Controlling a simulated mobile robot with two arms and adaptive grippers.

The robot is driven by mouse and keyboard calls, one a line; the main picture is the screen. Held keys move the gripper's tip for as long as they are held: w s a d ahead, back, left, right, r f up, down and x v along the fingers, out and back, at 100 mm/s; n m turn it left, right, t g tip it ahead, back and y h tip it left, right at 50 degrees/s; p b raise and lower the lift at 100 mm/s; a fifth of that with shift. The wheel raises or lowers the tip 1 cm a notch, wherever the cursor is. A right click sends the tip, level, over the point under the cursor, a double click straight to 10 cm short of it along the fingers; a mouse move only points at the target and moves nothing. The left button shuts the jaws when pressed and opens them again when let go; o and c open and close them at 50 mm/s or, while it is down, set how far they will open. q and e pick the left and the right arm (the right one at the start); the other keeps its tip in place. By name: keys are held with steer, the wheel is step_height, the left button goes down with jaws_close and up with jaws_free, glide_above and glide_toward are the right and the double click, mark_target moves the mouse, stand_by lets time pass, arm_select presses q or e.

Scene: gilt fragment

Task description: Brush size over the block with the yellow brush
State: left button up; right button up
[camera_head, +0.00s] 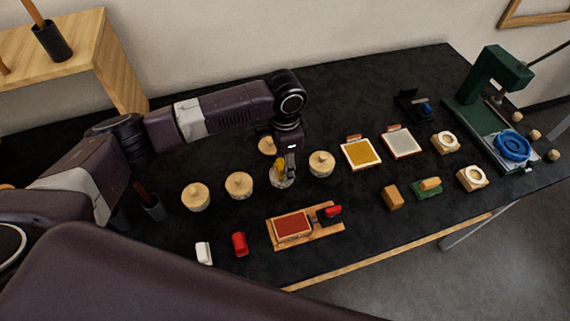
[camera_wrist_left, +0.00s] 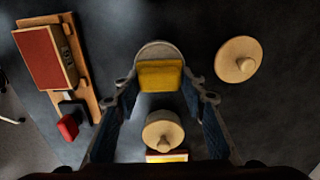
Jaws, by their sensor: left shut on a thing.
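My left gripper (camera_head: 287,160) is shut on the yellow brush (camera_head: 279,165). In the left wrist view the yellow brush (camera_wrist_left: 160,75) shows as a yellow block between the fingers. It is over a pale round pot (camera_head: 281,181) that shows no lid; its rim (camera_wrist_left: 158,46) appears behind the brush. I cannot tell whether the bristles touch inside the pot. The block with a red top (camera_head: 292,226) lies on a wooden board in front of the gripper; the block (camera_wrist_left: 45,57) is at left in the wrist view. My right gripper is not in view.
Several lidded pots stand close by, such as one (camera_head: 321,163) to the right and one (camera_head: 239,185) to the left. A red-handled tool (camera_head: 331,211) is beside the block. A yellow-topped pad (camera_head: 361,153) and a green press (camera_head: 496,90) are farther right.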

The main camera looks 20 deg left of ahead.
arm_select(q)
steer(key=shift+s+f+p, duration=0.1)
steer(key=shift+s+p, duration=0.05)
steer(key=shift+p, duration=0.2)
stand_by(1.3)
step_height(320, 180, up, 7)
steer(key=p, duration=0.8)
stand_by(0.8)
steer(key=s+a+r+n+b, duration=0.2)
steer(key=s+r+n+b, duration=0.1)
steer(key=s+n+b, duration=0.2)
steer(key=s+a+r+n+b, duration=0.3)
steer(key=s+n+b, duration=0.3)
steer(key=s+b, duration=0.2)
steer(key=shift+s+r+b, duration=0.15)
steer(key=shift+s+b, duration=0.15)
steer(key=shift+s, duration=0.3)
